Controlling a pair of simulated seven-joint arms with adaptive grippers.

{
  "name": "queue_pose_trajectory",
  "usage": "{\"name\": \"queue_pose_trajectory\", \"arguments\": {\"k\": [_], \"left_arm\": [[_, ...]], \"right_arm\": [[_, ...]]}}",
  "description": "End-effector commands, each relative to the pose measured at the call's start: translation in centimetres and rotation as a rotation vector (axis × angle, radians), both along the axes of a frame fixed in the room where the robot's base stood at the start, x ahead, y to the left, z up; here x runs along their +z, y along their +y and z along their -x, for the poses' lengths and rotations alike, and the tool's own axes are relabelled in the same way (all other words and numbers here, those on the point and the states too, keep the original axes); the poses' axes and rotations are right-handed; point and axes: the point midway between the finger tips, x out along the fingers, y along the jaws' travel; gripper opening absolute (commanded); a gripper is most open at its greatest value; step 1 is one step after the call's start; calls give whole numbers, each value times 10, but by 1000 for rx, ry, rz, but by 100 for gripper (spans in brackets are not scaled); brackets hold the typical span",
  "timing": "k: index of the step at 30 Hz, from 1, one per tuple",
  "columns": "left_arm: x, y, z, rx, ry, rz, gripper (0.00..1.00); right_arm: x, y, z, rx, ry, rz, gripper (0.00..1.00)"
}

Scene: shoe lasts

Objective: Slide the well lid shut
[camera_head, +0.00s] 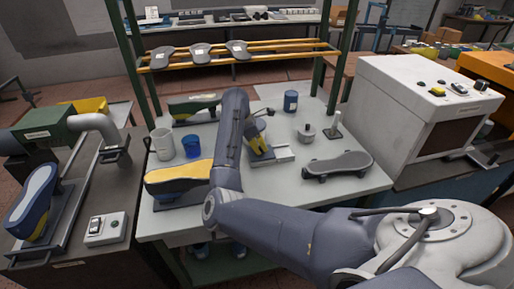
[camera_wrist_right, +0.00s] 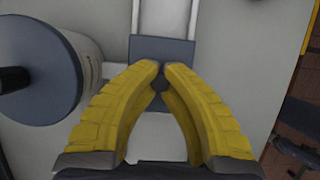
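The well (camera_head: 284,153) is a small pale box with a grey base on the bench, just right of my right gripper (camera_head: 260,148). In the right wrist view the lid (camera_wrist_right: 160,48) is a dark grey plate set between pale rails (camera_wrist_right: 164,16). My right gripper's yellow fingers (camera_wrist_right: 162,72) reach down over the lid. Their tips are close together, with a small dark round knob between them. The fingers hide part of the plate, and contact on the knob's far side is hidden. My left gripper is not in view.
A grey skateboard-like last (camera_head: 338,164) lies right of the well, with a small pot (camera_head: 305,134) behind it. A yellow-and-dark last (camera_head: 180,180), blue cup (camera_head: 191,146) and white mug (camera_head: 162,143) stand left. A blue can (camera_head: 291,101) stands behind.

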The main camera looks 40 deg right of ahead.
Motion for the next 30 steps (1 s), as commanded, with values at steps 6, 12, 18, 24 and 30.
{"name": "queue_pose_trajectory", "arguments": {"k": [6, 12, 18, 24, 30], "left_arm": [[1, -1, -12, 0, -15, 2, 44], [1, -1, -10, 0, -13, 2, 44], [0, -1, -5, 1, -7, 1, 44], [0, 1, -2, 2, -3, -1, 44], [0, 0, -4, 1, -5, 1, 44]], "right_arm": [[1, 3, -2, 3, -4, -3, 10], [1, 2, -2, 3, -3, -2, 34], [0, 2, -1, 3, -2, -1, 41], [5, 3, -2, 2, -3, -1, 41], [28, 13, -7, 4, -5, -3, 41]]}}
